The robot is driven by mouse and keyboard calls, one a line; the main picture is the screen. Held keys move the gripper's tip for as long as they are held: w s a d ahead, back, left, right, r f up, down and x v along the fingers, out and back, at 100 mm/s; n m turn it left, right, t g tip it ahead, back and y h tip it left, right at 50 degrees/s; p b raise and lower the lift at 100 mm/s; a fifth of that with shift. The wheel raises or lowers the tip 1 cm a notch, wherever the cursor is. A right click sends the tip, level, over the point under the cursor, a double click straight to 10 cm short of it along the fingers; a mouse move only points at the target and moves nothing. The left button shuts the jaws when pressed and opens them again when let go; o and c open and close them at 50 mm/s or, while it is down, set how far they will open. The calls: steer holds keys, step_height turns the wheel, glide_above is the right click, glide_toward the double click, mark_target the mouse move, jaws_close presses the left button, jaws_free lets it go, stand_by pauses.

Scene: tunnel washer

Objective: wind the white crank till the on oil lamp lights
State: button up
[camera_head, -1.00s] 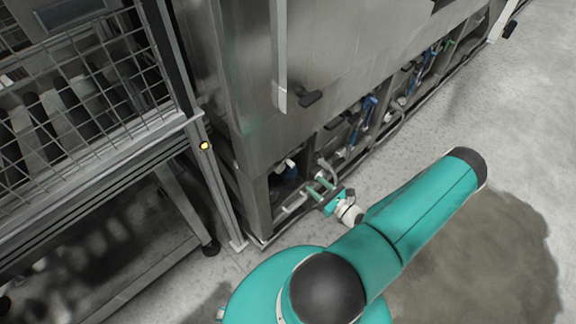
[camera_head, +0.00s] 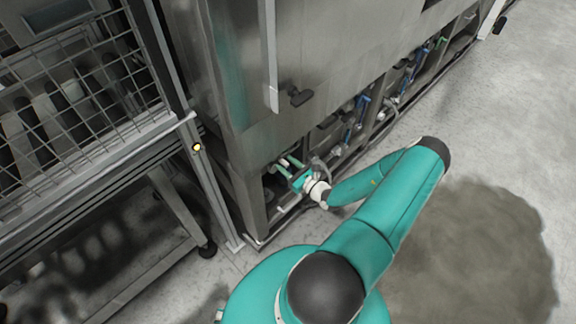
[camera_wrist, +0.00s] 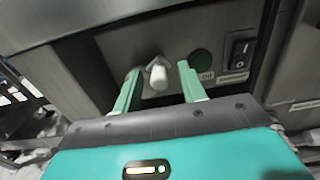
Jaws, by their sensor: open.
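The white crank (camera_wrist: 158,76) sticks out of a grey panel in the wrist view. My gripper (camera_wrist: 160,69) is open, with one teal finger on each side of the crank; I cannot tell whether either touches it. The round lamp (camera_wrist: 201,62) right of the crank is dark green and looks unlit, with a label reading "oil" beside it. In the head view my gripper (camera_head: 287,163) reaches into the low opening of the washer, and the crank cannot be made out there.
A black rocker switch (camera_wrist: 240,48) sits right of the lamp. The steel washer body (camera_head: 330,60) overhangs the opening. Blue-handled valves and pipes (camera_head: 358,110) are to the right. A wire-mesh cage frame (camera_head: 85,80) stands at the left.

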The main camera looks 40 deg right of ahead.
jaws_close()
steer(key=shift+m, duration=0.3)
steer(key=f+m, duration=0.1)
steer(key=m, duration=0.2)
steer(key=f+m, duration=0.1)
steer(key=m, duration=0.2)
steer(key=f+m, duration=0.1)
steer(key=m, duration=0.3)
steer(key=shift+d+f, duration=0.2)
stand_by(0.3)
jaws_free()
